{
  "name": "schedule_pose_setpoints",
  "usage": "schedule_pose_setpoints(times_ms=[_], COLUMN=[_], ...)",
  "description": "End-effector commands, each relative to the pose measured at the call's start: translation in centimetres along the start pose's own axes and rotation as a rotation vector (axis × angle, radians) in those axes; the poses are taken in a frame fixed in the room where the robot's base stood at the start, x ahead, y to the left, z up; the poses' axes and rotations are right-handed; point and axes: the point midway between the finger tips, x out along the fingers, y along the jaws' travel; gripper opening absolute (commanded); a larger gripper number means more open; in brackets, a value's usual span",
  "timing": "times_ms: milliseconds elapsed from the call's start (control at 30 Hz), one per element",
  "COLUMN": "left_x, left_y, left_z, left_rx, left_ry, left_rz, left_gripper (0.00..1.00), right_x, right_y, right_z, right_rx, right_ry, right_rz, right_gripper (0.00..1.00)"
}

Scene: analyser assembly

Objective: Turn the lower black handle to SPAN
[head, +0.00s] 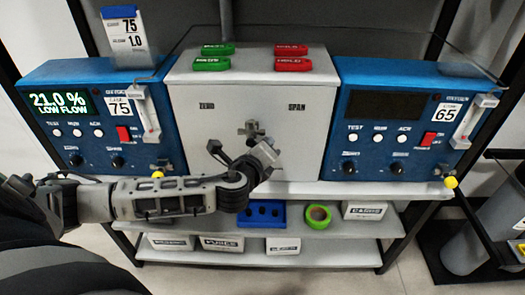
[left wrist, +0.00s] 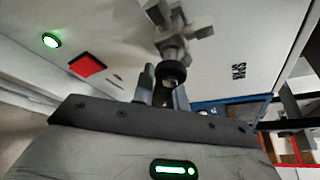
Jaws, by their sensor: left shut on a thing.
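The grey front panel (head: 190,120) carries the words ZERO (head: 207,105) on the left and SPAN (head: 297,107) on the right. A grey cross-shaped fitting (head: 248,128) sits between and below them; it also shows in the left wrist view (left wrist: 182,32). My left gripper (head: 262,154) is in front of the panel just below this fitting and hides part of the area. In the left wrist view its fingers (left wrist: 163,90) are shut around a round black handle (left wrist: 172,73) on the fitting's stem. Which way the handle points cannot be told. My right gripper is not in view.
Blue analysers stand at left (head: 85,120) and right (head: 385,125). Green (head: 212,57) and red (head: 291,57) tags lie on the grey box's top. The shelf below holds a blue block (head: 262,213), a green tape roll (head: 318,215) and white boxes (head: 222,243).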

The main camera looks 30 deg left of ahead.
Motion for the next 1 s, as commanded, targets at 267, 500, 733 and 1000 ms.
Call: schedule_pose_setpoints(times_ms=[267,500,733,1000], left_x=[0.0,-0.1,-0.2,-0.4], left_y=[-0.6,-1.5,-2.1,-2.6], left_z=[-0.3,0.0,0.4,0.8], left_rx=[-0.243,-0.437,-0.575,-0.663], left_ry=[0.001,0.001,0.001,0.001], left_rz=[-0.098,-0.179,-0.235,-0.272], left_gripper=[0.0,0.0,0.0,0.0], right_x=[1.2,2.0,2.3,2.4], right_y=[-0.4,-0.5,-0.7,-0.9], right_z=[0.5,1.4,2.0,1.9], right_rx=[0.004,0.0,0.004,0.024], right_ry=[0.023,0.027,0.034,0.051], right_rz=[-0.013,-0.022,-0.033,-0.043], right_gripper=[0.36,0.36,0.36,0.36])
